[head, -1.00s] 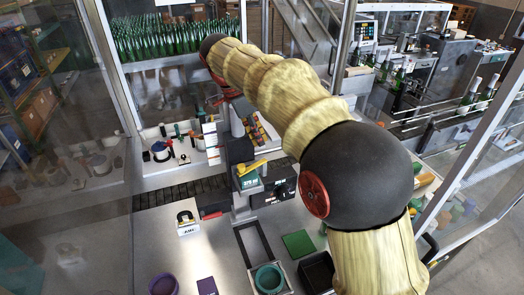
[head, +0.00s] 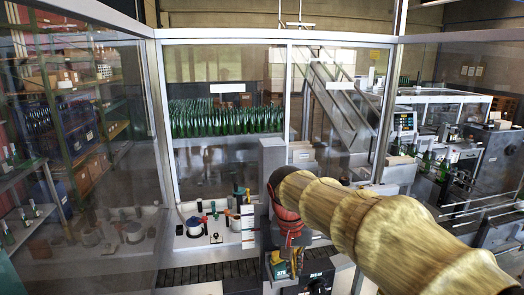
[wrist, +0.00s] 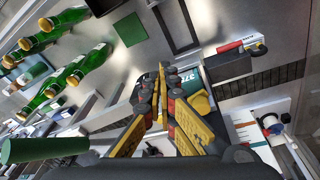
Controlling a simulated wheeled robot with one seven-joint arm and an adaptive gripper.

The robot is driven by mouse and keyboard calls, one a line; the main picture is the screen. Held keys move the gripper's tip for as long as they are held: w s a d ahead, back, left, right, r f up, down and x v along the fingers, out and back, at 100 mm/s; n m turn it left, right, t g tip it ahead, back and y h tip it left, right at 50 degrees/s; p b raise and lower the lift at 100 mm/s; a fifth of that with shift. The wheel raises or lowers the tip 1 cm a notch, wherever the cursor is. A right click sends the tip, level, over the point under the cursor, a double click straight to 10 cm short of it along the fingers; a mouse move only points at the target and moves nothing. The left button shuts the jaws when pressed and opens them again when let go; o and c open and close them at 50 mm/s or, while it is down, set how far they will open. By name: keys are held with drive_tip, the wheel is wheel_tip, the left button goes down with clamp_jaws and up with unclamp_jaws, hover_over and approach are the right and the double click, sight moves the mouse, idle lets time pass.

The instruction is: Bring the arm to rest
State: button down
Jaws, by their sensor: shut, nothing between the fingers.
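My gripper (wrist: 166,72) shows in the wrist view with its yellow and black fingers together at the tips and nothing held between them. It hangs over the bench beside a dark device with a "375" label (wrist: 189,76). In the head view my arm, in a tan padded sleeve (head: 370,215), reaches in from the lower right to a red and dark wrist above the same area. The fingers are hard to make out there.
A dark conveyor (head: 208,273) crosses the bench. A glass enclosure with metal posts (head: 158,130) surrounds it. Bare metal bench shows around the square.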

drive_tip(key=s+d+f+t+b, duration=0.1)
drive_tip(key=s+d+f+b, duration=0.2)
drive_tip(key=s+f+b, duration=0.2)
drive_tip(key=s+d+f+n+t+y+b, duration=0.1)
drive_tip(key=s+d+f+b, duration=0.3)
drive_tip(key=s, duration=0.7)
drive_tip(key=s+d+f+n+t+b, duration=0.1)
drive_tip(key=s+d+f+t+b, duration=0.1)
drive_tip(key=s+f+b, duration=0.4)
drive_tip(key=s+d+f, duration=0.1)
drive_tip(key=s+f, duration=0.1)
drive_tip(key=s, duration=0.1)
drive_tip(key=shift+d, duration=0.15)
drive_tip(key=c, duration=2.6)
unclamp_jaws()
